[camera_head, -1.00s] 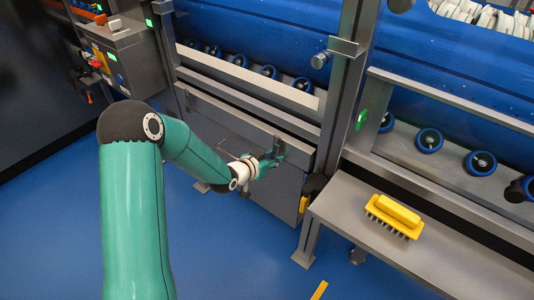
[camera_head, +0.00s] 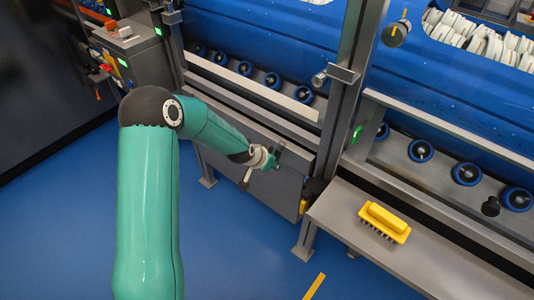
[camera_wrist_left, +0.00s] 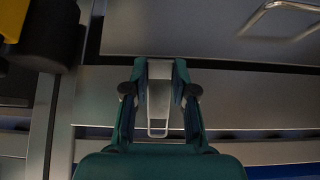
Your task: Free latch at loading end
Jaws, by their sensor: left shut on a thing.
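The latch is a narrow metal strap with a slot-shaped loop at its end (camera_wrist_left: 158,105). In the left wrist view it lies between the two fingers of my left gripper (camera_wrist_left: 159,88), which are closed on its sides. In the head view my left gripper (camera_head: 274,160) is at the upper right part of a grey panel (camera_head: 228,130) under the conveyor frame. There the latch is mostly hidden by my wrist, and I cannot tell whether it is fastened. My right gripper is in neither view.
A steel bench (camera_head: 355,238) with a yellow brush (camera_head: 385,220) stands to the right. An upright steel post (camera_head: 346,85) rises between the panel and the bench. A control box (camera_head: 133,55) is at the upper left. A wire handle (camera_wrist_left: 282,12) crosses the panel. Blue floor in front is clear.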

